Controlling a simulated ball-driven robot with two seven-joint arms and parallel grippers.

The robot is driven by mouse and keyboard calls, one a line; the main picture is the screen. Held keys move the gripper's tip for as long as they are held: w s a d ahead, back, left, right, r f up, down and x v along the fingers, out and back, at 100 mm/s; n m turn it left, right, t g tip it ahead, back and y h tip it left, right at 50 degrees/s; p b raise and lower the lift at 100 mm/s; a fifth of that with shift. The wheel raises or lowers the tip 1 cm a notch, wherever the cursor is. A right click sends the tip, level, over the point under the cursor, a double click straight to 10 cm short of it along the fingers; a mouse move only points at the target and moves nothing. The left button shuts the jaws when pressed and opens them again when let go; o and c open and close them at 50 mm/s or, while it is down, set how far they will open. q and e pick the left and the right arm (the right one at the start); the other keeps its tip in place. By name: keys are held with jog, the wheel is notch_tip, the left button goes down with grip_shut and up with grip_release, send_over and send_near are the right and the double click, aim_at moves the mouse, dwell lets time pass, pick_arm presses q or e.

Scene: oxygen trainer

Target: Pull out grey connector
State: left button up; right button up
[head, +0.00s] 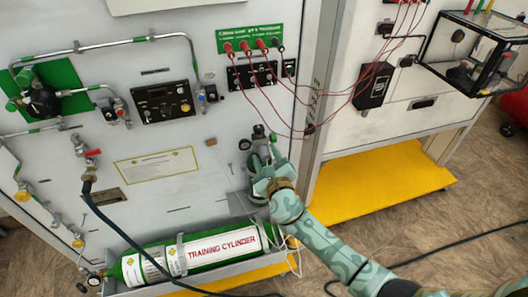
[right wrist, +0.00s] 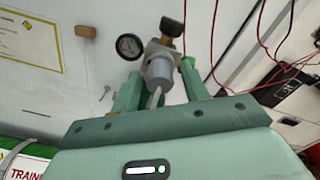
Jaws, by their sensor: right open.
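A light grey cylindrical fitting (right wrist: 159,67) sits below a brass valve body in the right wrist view. It is the grey part nearest my gripper, but I cannot tell for sure that it is the grey connector. A pale tube or stem runs down from it. My right gripper (right wrist: 160,84) is open, its two green fingers on either side of the fitting; contact is not clear. In the head view my right gripper (head: 262,160) is at the wall panel, just above the training cylinder, and hides most of the fitting. My left gripper is not in view.
A round gauge (right wrist: 129,46) and a dark knob (right wrist: 171,27) are close to the fingers. The green training cylinder (head: 205,249) lies below in its tray. Red cables (head: 270,100) hang above right. A yellow platform (head: 375,183) is at the right.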

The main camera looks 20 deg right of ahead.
jog(key=c, duration=0.9)
jog(key=shift+o, duration=0.2)
jog(key=shift+r+n+p, duration=0.2)
jog(key=shift+n+p, duration=0.6)
jog(key=shift+n, duration=0.7)
jog(key=shift+f, duration=0.25)
jog(key=shift+n, duration=0.3)
jog(key=shift+r+n+p, duration=0.25)
jog(key=shift+n+p, duration=0.75)
jog(key=shift+p, duration=0.05)
jog(key=shift+n, duration=0.4)
jog(key=shift+f, duration=0.25)
